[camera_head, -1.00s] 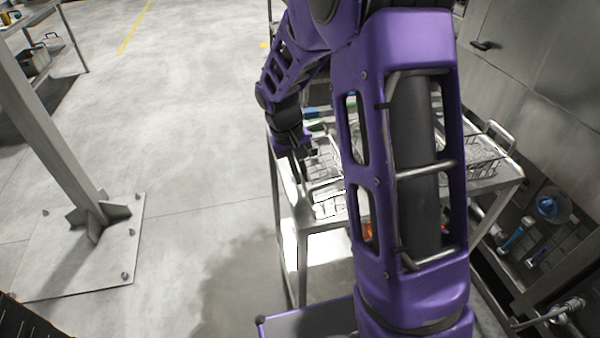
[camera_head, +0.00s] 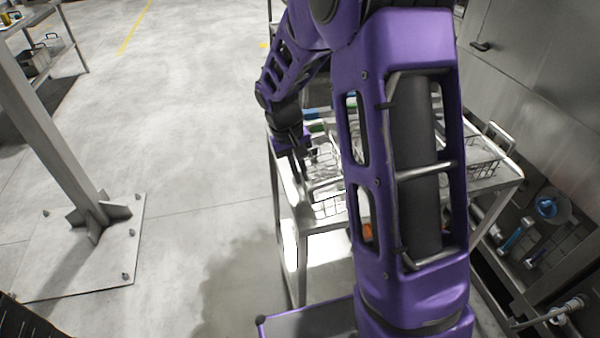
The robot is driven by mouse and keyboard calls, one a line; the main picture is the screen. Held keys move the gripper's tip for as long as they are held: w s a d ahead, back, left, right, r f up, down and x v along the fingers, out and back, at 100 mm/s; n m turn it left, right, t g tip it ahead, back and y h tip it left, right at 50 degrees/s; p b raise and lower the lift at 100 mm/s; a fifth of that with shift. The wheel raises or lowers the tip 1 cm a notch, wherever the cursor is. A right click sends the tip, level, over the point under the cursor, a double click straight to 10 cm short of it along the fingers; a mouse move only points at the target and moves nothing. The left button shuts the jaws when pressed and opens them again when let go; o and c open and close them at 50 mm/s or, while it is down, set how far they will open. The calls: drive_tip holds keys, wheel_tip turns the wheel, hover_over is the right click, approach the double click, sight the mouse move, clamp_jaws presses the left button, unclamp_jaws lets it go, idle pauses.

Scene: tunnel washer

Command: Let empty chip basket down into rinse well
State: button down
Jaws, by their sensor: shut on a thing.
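My gripper (camera_head: 300,166) is at the left side of a metal cart, pointing down, shut on the handle of a wire basket (camera_head: 329,203). The basket is at the cart's left front, partly hidden behind my arm; I cannot tell whether it rests on the cart or hangs just above it. Its inside is too small to make out. Another wire basket (camera_head: 484,160) with a raised handle stands at the cart's right side. I cannot pick out the rinse well; my arm covers the middle of the view.
The metal cart (camera_head: 507,176) stands in front of me, with green and blue items at its back edge. A steel machine wall (camera_head: 540,70) is on the right. A post with a bolted base plate (camera_head: 60,262) stands at left. The floor between is clear.

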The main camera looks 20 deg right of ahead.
drive_tip(key=shift+d+p+v, duration=0.2)
drive_tip(key=shift+p+v, duration=0.4)
drive_tip(key=shift+v, duration=0.3)
drive_tip(key=shift+d+p+v, duration=0.2)
drive_tip(key=shift+p+v, duration=0.45)
drive_tip(key=shift+v, duration=0.3)
drive_tip(key=shift+d+p+v, duration=0.15)
drive_tip(key=shift+p+v, duration=0.45)
drive_tip(key=shift+v, duration=0.3)
drive_tip(key=shift+r, duration=0.1)
drive_tip(key=shift+s, duration=0.1)
